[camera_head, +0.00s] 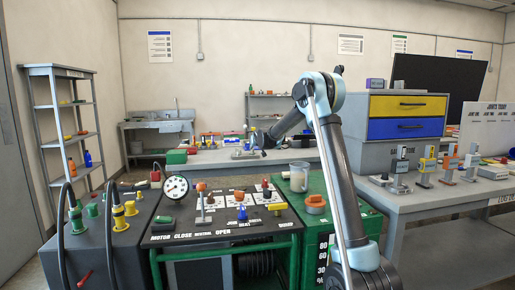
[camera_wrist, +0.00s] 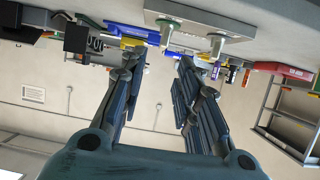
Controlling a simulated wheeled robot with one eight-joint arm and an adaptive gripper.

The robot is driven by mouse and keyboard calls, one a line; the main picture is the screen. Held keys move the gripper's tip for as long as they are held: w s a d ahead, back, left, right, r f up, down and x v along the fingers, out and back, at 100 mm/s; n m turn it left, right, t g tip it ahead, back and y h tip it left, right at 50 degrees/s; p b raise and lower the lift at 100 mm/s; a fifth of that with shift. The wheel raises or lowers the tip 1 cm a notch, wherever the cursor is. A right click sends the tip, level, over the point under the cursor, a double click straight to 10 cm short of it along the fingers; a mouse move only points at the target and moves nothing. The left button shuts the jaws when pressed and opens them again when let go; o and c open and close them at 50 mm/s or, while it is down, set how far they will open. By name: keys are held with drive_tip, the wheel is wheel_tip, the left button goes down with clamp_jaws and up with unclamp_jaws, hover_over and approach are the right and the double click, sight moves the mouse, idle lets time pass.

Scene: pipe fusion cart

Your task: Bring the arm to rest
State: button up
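My arm rises on the right of the head view, bends at a raised elbow and reaches down and left. My gripper (camera_head: 246,148) is at its far end, small and dark, in front of the back workbench (camera_head: 280,158) and above the far side of the pipe fusion cart (camera_head: 224,226). In the wrist view my gripper (camera_wrist: 161,64) has its two dark fingers spread apart, with nothing between them. The wrist picture appears upside down, with bench items seen beyond the fingertips. The cart's panel carries levers and a round gauge (camera_head: 176,187).
A side bench (camera_head: 455,197) stands at right with several small tools and a cabinet with yellow and blue drawers (camera_head: 405,116). A grey shelf (camera_head: 50,106) stands at left. A clear cup (camera_head: 299,177) stands on the green unit near my arm. Air above the cart's left is free.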

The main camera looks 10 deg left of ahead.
drive_tip(key=shift+d, duration=0.1)
